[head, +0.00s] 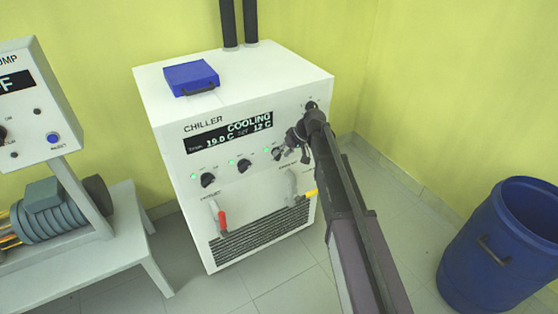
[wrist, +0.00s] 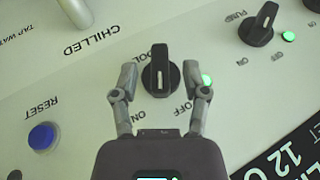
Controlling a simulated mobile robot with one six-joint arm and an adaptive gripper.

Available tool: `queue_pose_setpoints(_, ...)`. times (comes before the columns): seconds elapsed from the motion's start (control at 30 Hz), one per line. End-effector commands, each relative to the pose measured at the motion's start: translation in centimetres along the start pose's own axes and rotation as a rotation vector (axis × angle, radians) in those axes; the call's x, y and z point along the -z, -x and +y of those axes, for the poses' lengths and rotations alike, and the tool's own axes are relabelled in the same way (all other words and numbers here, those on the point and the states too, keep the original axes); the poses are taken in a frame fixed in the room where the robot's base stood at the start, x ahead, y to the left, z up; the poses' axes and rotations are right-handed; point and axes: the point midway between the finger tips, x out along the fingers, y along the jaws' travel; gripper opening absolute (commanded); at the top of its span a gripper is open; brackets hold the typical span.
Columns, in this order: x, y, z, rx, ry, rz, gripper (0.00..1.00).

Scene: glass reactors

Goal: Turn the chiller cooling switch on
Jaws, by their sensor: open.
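The cooling switch, a black knob with a white pointer line (wrist: 161,72), is between the two fingers of my gripper (wrist: 164,80) in the wrist view. The fingers stand open on either side, with small gaps to the knob. The pointer lies nearly straight up and down in that view, with ON and OFF printed below. A green lamp (wrist: 206,79) glows beside the right finger. In the head view the switch (head: 277,154) is on the white chiller (head: 165,115), just left of my gripper (head: 290,147). The chiller display (head: 230,132) reads COOLING, 19.0 C and 12 C.
The pump knob (wrist: 258,25) and a blue reset button (wrist: 42,136) flank the switch. Valve handles hang below the panel, one red-tipped (head: 221,220). A blue box (head: 190,77) lies on the chiller. A blue barrel (head: 500,245) stands right; a pump unit (head: 60,210) stands left.

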Motion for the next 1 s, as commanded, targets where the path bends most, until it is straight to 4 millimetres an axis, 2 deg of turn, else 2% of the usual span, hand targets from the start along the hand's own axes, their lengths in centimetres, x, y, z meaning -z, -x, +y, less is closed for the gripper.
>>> queue_pose_setpoints(0.03, -0.1, -0.7, 0.1, 0.000, 0.001, 0.000, 0.59)
queue_pose_setpoints(0.23, 0.0, -1.7, 0.0, 0.000, 0.001, -0.001, 0.59)
queue_pose_setpoints(0.67, 0.0, -1.9, 0.0, 0.000, 0.000, 0.000, 0.59)
queue_pose_setpoints(0.7, 0.0, -1.9, 0.0, 0.000, 0.000, 0.000, 0.56)
queue_pose_setpoints(0.9, 0.0, -1.9, 0.0, 0.000, 0.000, 0.000, 0.00)
queue_pose_setpoints(1.0, 0.0, -1.9, 0.0, 0.000, 0.001, 0.000, 0.00)
